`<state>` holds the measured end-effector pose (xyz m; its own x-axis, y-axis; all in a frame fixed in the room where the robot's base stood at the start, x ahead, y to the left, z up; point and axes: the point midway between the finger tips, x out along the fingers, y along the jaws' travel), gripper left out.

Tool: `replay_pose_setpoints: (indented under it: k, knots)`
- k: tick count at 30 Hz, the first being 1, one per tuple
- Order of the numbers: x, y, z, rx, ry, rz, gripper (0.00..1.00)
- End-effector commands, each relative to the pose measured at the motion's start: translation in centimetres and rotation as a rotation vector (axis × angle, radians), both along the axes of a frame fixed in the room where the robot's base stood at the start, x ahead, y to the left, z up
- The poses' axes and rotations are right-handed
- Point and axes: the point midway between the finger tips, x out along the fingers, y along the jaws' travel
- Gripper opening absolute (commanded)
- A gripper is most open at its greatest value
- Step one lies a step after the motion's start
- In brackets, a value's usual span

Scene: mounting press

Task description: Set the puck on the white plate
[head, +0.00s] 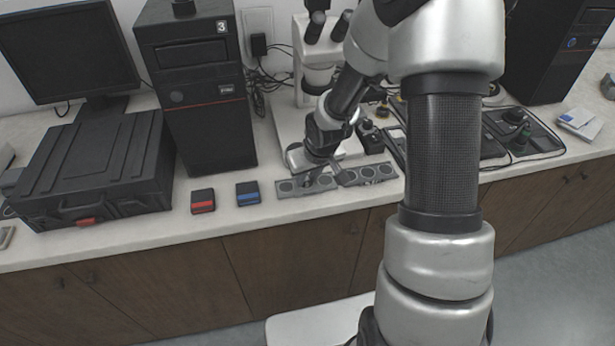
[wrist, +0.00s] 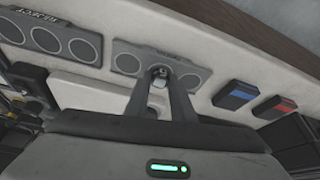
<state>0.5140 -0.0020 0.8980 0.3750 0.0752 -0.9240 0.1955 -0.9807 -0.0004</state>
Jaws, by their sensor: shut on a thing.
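My gripper (wrist: 161,82) is shut on the puck (wrist: 160,71), a small dark round piece between its fingertips. It is right at the middle of a grey tray (wrist: 127,46) with round recesses; I cannot tell whether the puck is clear of its recess. In the head view my gripper (head: 311,178) points down at this same tray (head: 289,194), and the puck is too small to make out. The white plate appears to be the flat white base (head: 288,128) of the microscope, behind the tray; it also shows in the wrist view (wrist: 96,88).
A second grey tray (head: 369,181), marked REJECT in the wrist view (wrist: 66,34), lies beside the first. Red (head: 202,201) and blue (head: 248,193) dark blocks lie left. The microscope (head: 314,75) stands behind. A computer tower (head: 199,110) and black case (head: 95,165) stand left.

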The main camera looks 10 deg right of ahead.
Motion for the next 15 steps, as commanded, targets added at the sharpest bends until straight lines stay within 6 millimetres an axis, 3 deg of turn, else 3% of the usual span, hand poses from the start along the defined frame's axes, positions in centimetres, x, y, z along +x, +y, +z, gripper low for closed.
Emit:
replay_pose_setpoints:
  k: [7, 8, 9, 11, 15]
  knots:
    - [0.02, -0.03, -0.36, 0.0, -0.001, 0.0, 0.0]
    - [0.02, -0.03, -0.23, 0.0, -0.001, 0.0, 0.25]
    - [0.03, -0.04, -0.18, 0.0, -0.001, 0.0, 0.32]
    - [0.03, -0.04, -0.18, 0.0, -0.001, 0.0, 0.41]
    - [0.03, -0.04, -0.18, 0.0, -0.001, 0.0, 0.41]
